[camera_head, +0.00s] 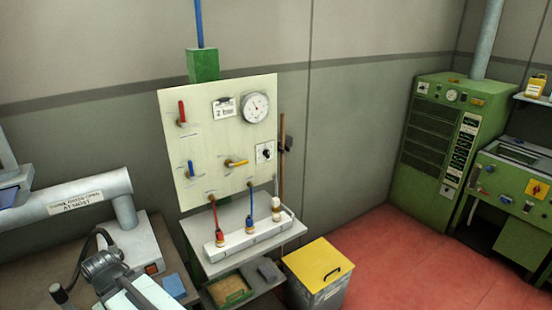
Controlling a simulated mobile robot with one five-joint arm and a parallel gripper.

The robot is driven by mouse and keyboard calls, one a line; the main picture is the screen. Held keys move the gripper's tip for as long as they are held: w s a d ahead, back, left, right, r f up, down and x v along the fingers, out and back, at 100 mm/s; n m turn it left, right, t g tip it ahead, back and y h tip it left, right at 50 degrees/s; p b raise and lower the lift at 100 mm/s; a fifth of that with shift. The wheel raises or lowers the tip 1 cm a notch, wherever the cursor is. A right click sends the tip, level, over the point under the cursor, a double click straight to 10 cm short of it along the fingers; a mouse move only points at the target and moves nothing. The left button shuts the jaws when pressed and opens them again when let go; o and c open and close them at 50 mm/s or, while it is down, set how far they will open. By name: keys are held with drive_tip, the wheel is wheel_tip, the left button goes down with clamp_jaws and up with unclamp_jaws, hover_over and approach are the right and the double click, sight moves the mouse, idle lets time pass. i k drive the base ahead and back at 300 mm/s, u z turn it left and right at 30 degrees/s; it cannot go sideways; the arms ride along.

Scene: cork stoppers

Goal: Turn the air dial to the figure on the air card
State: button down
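A small white plate with a black knob, which looks like the air dial (266,153), is at the panel's right edge below the gauge. Its setting is too small to read. I cannot make out my gripper in this view, and nothing is seen touching the knob.
The panel also carries a red lever (182,113), a blue lever (190,169) and a yellow lever (236,163). Below, a white block (262,236) holds several stoppers on hoses. A yellow-lidded bin (318,265) stands lower right. Grey machinery (104,268) fills the lower left. Red floor (400,260) is open right.

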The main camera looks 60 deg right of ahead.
sight(267, 153)
drive_tip(key=z, duration=2.85)
drive_tip(key=k, duration=0.85)
drive_tip(key=u, duration=0.95)
drive_tip(key=i, duration=1)
drive_tip(key=u, duration=0.1)
drive_tip(key=k, duration=0.1)
drive_tip(key=z, duration=0.1)
